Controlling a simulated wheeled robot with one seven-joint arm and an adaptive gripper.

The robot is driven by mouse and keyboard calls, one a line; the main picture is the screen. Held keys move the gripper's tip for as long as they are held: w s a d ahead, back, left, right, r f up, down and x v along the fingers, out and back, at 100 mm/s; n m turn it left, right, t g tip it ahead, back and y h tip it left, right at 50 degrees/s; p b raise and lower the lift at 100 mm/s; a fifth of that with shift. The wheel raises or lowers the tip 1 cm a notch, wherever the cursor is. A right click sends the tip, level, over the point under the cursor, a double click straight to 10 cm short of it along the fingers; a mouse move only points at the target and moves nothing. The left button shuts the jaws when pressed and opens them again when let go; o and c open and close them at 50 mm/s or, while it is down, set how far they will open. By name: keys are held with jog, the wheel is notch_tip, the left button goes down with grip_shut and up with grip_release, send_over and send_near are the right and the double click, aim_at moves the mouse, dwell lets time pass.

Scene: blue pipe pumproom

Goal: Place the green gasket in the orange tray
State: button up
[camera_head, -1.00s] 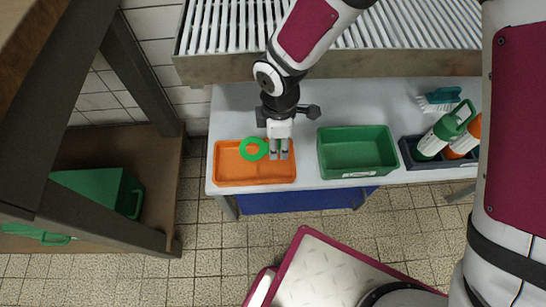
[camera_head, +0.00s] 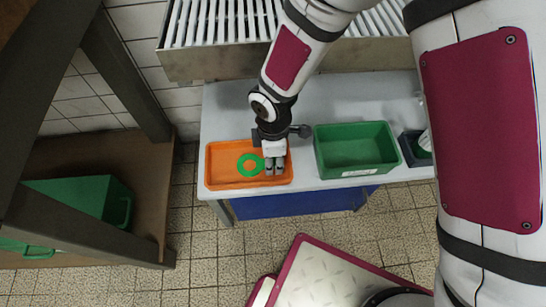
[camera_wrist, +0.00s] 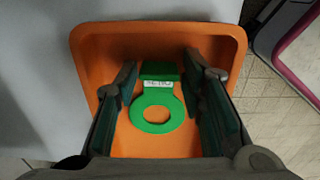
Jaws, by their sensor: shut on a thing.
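The green gasket (camera_head: 250,166) is a flat ring with a block-like tab that bears a white label; the wrist view shows the ring and tab (camera_wrist: 158,113) between my fingers. My gripper (camera_head: 274,167) points down over the right part of the orange tray (camera_head: 222,185) and is shut on the gasket's tab. The ring sticks out to the left of my fingers in the head view, within the tray's outline. The tray also fills the middle of the wrist view (camera_wrist: 95,50). I cannot tell whether the gasket touches the tray floor.
A green bin (camera_head: 355,150) stands right of the tray on the grey table (camera_head: 225,105). A dark caddy (camera_head: 415,150) is at the far right, partly hidden by my arm. A slatted metal rack (camera_head: 225,40) runs behind. A brown shelf with a green crate (camera_head: 85,195) stands left.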

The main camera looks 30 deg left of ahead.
jog(key=o, duration=1.1)
jog(key=shift+f, duration=0.1)
jog(key=shift+c, duration=0.2)
notch_tip(320, 180, up, 12)
jog(key=p, duration=0.5)
jog(key=shift+r, duration=0.2)
